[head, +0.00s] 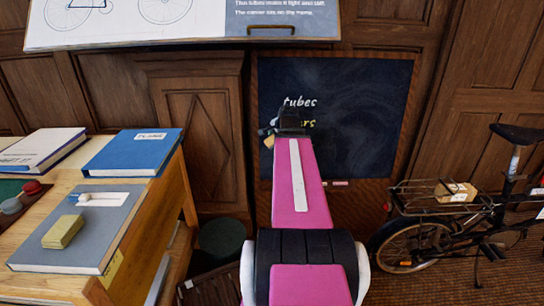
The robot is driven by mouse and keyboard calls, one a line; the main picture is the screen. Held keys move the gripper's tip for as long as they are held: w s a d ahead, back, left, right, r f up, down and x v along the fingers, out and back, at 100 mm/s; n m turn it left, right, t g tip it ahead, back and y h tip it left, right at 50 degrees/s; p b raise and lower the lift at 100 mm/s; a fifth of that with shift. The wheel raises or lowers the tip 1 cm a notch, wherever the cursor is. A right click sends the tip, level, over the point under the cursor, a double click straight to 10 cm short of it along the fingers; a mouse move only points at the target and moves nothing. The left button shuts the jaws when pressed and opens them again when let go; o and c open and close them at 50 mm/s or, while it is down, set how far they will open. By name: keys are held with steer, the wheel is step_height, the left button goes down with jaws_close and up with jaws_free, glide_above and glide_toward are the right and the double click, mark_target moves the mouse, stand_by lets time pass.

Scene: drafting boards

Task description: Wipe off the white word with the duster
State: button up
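A yellowish block (63,232) lies on the grey book on the desk.
The wooden desk (172,215) at left carries a blue book (133,153), a grey book (85,250) and a pale book (40,149). A bicycle (455,215) stands at right. A sign panel (190,22) hangs above. Chalk pieces (338,183) lie below the board.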

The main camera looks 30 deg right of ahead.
mark_target(315, 104)
steer(key=d+r+n+t, duration=0.1)
steer(key=r, duration=0.3)
steer(key=d+r+n+t, duration=0.1)
steer(key=d+r+t, duration=0.1)
steer(key=r, duration=0.3)
steer(key=d+r+n+t, duration=0.1)
steer(key=r+n+t, duration=0.1)
steer(key=r, duration=0.2)
steer(key=shift+w+d+r, duration=0.15)
steer(key=shift+w+r, duration=0.15)
steer(key=shift+r, duration=0.1)
steer(key=shift+w+d+f, duration=0.1)
steer(key=shift+w+d, duration=0.35)
steer(key=shift+w, duration=0.45)
steer(key=shift+w+d+f, duration=0.15)
steer(key=shift+w+d, duration=0.25)
steer(key=shift+w, duration=0.45)
steer(key=shift+w+d+f, duration=0.1)
steer(key=shift+w+d, duration=0.35)
steer(key=shift+w, duration=0.45)
steer(key=shift+w+d+f, duration=0.1)
steer(key=shift+w+d, duration=0.1)
steer(key=shift+w, duration=0.25)
steer(key=shift+w+d, duration=0.2)
steer(key=shift+w, duration=0.25)
steer(key=shift+s+d, duration=0.1)
